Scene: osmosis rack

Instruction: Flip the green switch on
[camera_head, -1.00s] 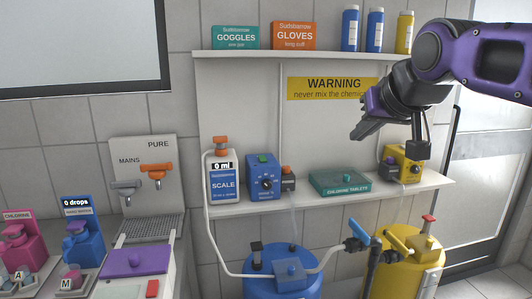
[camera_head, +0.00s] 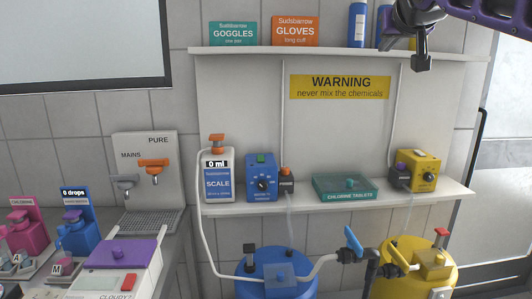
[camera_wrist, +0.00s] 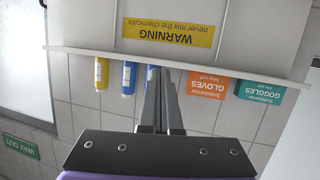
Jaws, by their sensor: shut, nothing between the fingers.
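The blue dosing box (camera_head: 262,180) stands on the lower shelf, with a round dial on its front. A small green switch (camera_head: 261,159) shows at the top of its front; its exact position is too small to tell. My gripper (camera_wrist: 160,72) is shut and empty in the wrist view, which is upside down. The switch is not in the wrist view.
The white scale bottle (camera_head: 219,180) stands left of the blue box, and a small dark pump with an orange knob (camera_head: 286,181) at its right. A green chlorine tablets box (camera_head: 345,188) and a yellow box (camera_head: 424,172) stand further right. Tubes hang down past the shelf.

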